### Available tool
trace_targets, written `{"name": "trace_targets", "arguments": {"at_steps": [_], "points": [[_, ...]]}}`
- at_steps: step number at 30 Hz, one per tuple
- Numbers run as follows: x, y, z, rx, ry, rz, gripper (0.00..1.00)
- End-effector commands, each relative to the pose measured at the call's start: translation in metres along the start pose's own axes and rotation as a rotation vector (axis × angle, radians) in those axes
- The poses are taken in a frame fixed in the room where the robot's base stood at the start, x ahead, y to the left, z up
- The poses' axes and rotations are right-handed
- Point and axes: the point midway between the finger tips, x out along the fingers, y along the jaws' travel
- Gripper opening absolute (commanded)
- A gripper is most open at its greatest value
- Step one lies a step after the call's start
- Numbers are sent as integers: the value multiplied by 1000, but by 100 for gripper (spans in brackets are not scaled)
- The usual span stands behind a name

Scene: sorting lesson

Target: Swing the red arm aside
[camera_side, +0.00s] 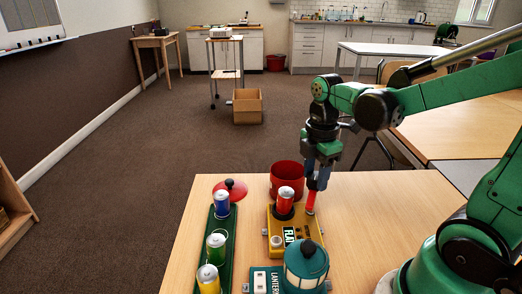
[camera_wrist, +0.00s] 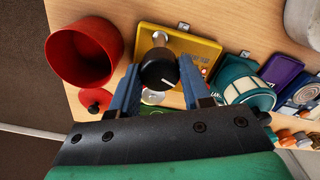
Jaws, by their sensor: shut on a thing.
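A yellow box (camera_side: 274,240) with a dark display stands on the table. A slim red upright part, which I take for the red arm (camera_side: 311,201), rises at its far right corner. My gripper (camera_side: 318,186) is directly above, fingers pointing down, shut on the top of this part. In the wrist view a round black end (camera_wrist: 158,70) with a white line sits between my blue fingers, with a pale metal post (camera_wrist: 160,39) beyond it on the yellow box (camera_wrist: 205,50).
A red pot (camera_side: 287,177) stands just behind the box, close to my gripper. A green tray (camera_side: 229,245) holding blue, green and yellow cans is on the left. A teal lantern (camera_side: 306,264) is in front. The table's right side (camera_side: 385,205) is clear.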

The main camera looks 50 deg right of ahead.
Motion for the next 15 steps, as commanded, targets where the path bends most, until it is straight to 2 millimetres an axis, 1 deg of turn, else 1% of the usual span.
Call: {"name": "trace_targets", "arguments": {"at_steps": [6, 15], "points": [[0, 0, 0, -167, -2, -1, 0], [0, 0, 1, -312, -2, -1, 0]]}}
